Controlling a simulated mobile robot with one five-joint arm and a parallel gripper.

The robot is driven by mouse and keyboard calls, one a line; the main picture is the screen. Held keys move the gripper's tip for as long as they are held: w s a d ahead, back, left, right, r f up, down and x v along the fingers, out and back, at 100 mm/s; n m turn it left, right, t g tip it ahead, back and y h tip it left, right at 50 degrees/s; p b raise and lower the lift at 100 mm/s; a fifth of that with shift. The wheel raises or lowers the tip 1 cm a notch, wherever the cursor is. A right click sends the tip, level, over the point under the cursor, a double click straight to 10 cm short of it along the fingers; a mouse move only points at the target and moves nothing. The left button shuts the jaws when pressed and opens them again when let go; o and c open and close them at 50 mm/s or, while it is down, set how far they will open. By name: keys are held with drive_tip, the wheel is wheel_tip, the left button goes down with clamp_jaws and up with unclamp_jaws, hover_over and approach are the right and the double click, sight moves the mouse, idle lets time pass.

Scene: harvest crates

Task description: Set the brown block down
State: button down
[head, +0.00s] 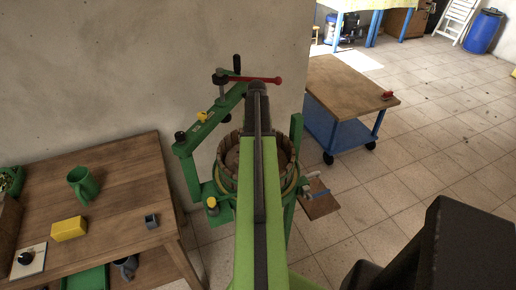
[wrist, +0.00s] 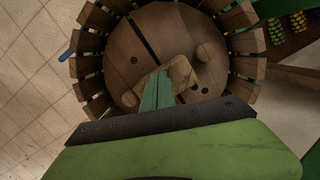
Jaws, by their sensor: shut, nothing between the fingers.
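In the wrist view, my gripper (wrist: 158,78) shows as green fingers closed together, pointing down into a round slatted wooden basket (wrist: 88,68). A tan-brown block (wrist: 184,72) lies on the round wooden plate (wrist: 160,22) inside the basket, just beyond and right of the fingertips. The fingers are not around it. I cannot tell whether they touch it. In the head view, my arm covers the middle of the basket (head: 228,160), and the gripper and block are hidden.
A green press frame (head: 190,150) with a red-handled screw (head: 250,80) surrounds the basket. A blue cart (head: 345,85) stands behind right; the tiled floor is open there.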

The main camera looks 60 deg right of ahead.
drive_tip(key=shift+r+p, duration=0.9)
drive_tip(key=shift+p, duration=0.1)
wheel_tip(320, 180, up, 17)
drive_tip(key=w+d+p, duration=0.2)
drive_tip(key=p, duration=1.4)
drive_tip(key=shift+d+f+p, duration=0.2)
drive_tip(key=shift+d+p, duration=0.05)
drive_tip(key=shift+p, duration=0.05)
